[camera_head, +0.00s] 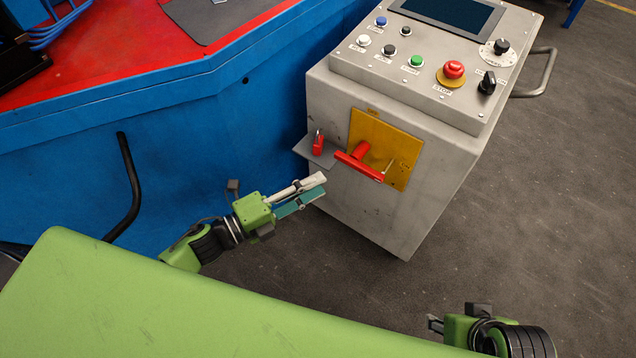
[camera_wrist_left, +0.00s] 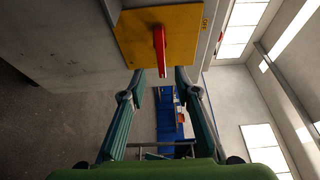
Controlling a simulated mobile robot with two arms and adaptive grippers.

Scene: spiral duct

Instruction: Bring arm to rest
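My left gripper (camera_head: 321,186) is in front of the grey control cabinet, just below and left of a red rotary handle (camera_head: 360,167). Its two fingers are apart with nothing seen between them. In the left wrist view the open fingers (camera_wrist_left: 160,76) point toward the handle (camera_wrist_left: 159,48) on its yellow plate (camera_wrist_left: 187,38), and no contact shows. My right gripper (camera_head: 437,324) shows only in part at the bottom right edge of the head view, away from the cabinet. Its finger opening is not clear.
The grey cabinet (camera_head: 350,205) has buttons, a red stop button (camera_head: 453,69) and a side rail (camera_head: 545,75). A red padlock (camera_head: 318,143) sits on a small grey shelf beside the yellow plate. A blue machine (camera_head: 200,150) stands at left. The floor at right is clear.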

